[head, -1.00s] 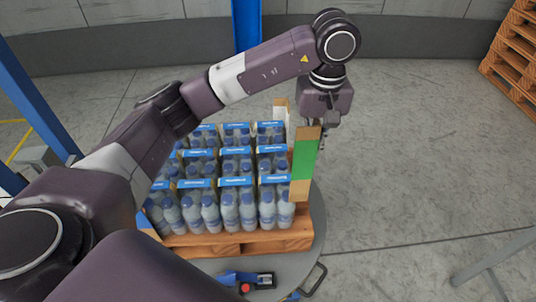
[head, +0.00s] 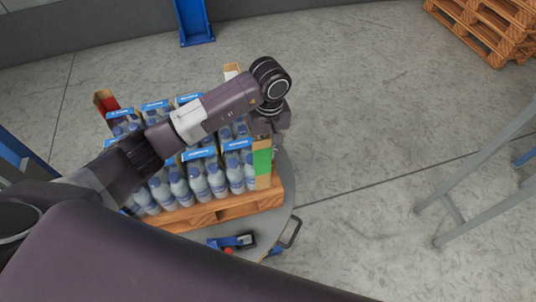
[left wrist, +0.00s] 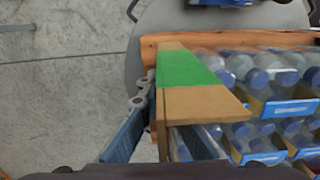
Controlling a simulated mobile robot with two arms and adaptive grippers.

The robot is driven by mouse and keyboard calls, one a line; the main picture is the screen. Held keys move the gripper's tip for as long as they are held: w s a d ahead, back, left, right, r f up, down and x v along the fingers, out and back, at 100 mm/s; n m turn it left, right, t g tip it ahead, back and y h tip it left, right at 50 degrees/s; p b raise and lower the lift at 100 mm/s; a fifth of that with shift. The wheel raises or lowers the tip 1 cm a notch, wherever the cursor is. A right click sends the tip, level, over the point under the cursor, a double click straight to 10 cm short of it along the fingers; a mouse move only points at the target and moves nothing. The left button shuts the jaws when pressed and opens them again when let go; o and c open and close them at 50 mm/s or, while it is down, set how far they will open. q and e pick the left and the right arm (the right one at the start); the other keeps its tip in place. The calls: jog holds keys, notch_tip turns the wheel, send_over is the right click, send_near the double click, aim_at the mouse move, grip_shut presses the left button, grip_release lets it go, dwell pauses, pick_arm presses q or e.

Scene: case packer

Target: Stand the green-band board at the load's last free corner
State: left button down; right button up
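The green-band board (head: 262,162) is a cardboard angle board with a green middle. It stands about upright at the near right corner of the bottle load (head: 215,178). In the left wrist view the board (left wrist: 190,70) runs down toward the pallet's wooden edge. My left gripper (head: 268,130) is at the board's top. In the wrist view its fingers (left wrist: 162,115) lean in from both sides of the board's edge and look shut on it; the right fingertip is hidden behind the board. My right gripper is not in view.
A red-band board (head: 106,102) stands at the back left corner and a pale-topped board (head: 232,70) at the back right. My left arm hides part of the load. The pallet (head: 225,208) sits on a round grey turntable (head: 285,185). Stacked pallets (head: 485,28) stand far right.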

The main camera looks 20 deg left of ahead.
pick_arm(q)
notch_tip(320, 180, down, 3)
jog(key=shift+f, duration=0.4)
jog(key=c, duration=2.4)
grip_release()
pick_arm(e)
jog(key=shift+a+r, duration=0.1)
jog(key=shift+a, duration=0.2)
pick_arm(q)
jog(key=shift+r, duration=0.15)
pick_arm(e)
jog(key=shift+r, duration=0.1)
pick_arm(q)
jog(key=shift+r+p, duration=0.2)
jog(key=shift+p, duration=0.2)
notch_tip(320, 180, up, 12)
jog(key=b, duration=0.3)
jog(key=shift+b, duration=0.35)
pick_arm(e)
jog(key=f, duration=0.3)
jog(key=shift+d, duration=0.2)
